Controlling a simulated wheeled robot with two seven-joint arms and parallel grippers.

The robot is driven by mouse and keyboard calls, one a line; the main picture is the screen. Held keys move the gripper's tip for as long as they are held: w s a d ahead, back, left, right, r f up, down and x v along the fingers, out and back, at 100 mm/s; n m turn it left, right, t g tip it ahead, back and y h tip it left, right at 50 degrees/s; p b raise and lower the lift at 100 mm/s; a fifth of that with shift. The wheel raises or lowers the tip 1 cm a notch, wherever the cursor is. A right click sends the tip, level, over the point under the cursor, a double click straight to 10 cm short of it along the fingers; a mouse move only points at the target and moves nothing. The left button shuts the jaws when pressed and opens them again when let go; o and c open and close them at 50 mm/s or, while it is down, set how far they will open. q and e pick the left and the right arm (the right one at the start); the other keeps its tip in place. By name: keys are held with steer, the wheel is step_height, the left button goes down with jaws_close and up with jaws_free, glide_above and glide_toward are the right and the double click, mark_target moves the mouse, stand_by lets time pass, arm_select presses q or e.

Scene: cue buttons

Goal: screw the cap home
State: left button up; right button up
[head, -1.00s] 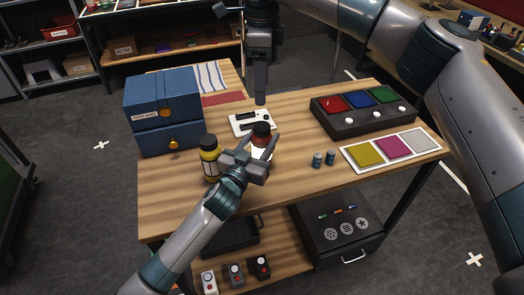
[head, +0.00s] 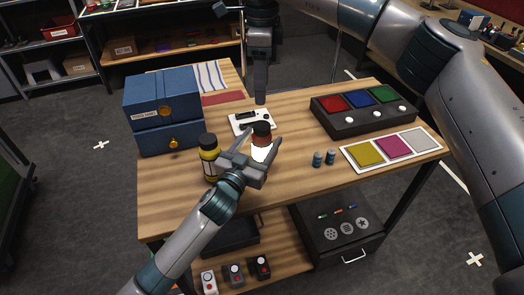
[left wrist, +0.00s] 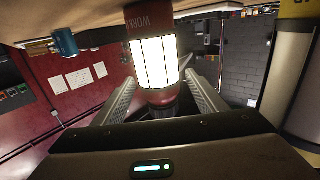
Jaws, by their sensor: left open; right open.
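In the left wrist view the red bottle (left wrist: 154,55) appears upside down between the spread fingers, with visible gaps. Part of the yellow bottle (left wrist: 298,85) shows at the right edge there. My right gripper (head: 260,98) points down above the back of the table, away from the bottles; it is empty.
A white device (head: 252,121) lies just behind the red bottle. A blue drawer box (head: 160,105) stands at the left.

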arm_select(q)
steer(key=b+v, duration=0.3)
steer(key=v, duration=1.3)
arm_select(e)
step_height(320, 180, down, 3)
steer(key=shift+f, duration=0.15)
